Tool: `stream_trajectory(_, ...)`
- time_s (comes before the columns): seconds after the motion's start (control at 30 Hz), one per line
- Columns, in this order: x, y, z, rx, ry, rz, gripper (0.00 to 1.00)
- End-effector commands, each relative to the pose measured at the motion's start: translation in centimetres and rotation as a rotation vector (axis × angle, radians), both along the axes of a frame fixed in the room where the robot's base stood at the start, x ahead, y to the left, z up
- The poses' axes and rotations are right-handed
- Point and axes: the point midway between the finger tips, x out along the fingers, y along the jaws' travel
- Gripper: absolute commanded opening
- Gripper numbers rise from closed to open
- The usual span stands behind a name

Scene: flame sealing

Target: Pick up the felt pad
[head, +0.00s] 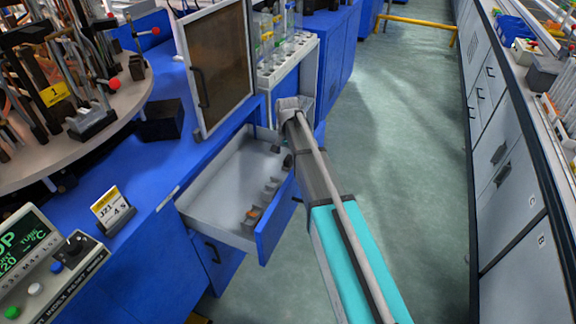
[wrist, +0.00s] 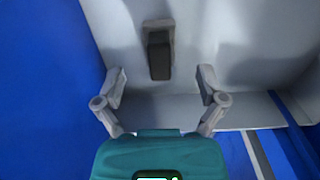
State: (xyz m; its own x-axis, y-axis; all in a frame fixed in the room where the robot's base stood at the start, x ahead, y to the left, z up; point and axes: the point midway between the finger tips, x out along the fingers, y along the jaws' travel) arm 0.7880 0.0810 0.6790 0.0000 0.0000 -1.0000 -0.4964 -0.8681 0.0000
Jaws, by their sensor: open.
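A dark grey block (wrist: 159,58), which may be the felt pad, shows at the top middle of the wrist view, against a small grey holder on the pale drawer floor. My gripper (wrist: 162,75) is open, with one finger to each side of the block and nothing between the tips. I cannot tell how far above the drawer floor the fingertips are. In the head view my arm reaches over the open drawer (head: 213,187). Its end hides part of the drawer's far right corner, and the fingertips cannot be made out clearly there.
Several small grey holders (head: 270,188) line the drawer's right side, one with an orange piece (head: 253,213). A brown-paned door (head: 218,68) stands upright behind the drawer. A white rack of tubes (head: 287,58) is beyond my arm. The green floor (head: 410,150) to the right is clear.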

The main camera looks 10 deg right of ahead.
Motion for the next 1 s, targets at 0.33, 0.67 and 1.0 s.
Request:
stream_trajectory(0.33,0.0,0.0,-3.1,0.0,0.0,0.0,0.9)
stream_trajectory(0.67,0.0,0.0,-4.4,0.0,0.0,0.0,0.9)
stream_trajectory(1.0,0.0,0.0,-4.4,0.0,0.0,0.0,0.9)
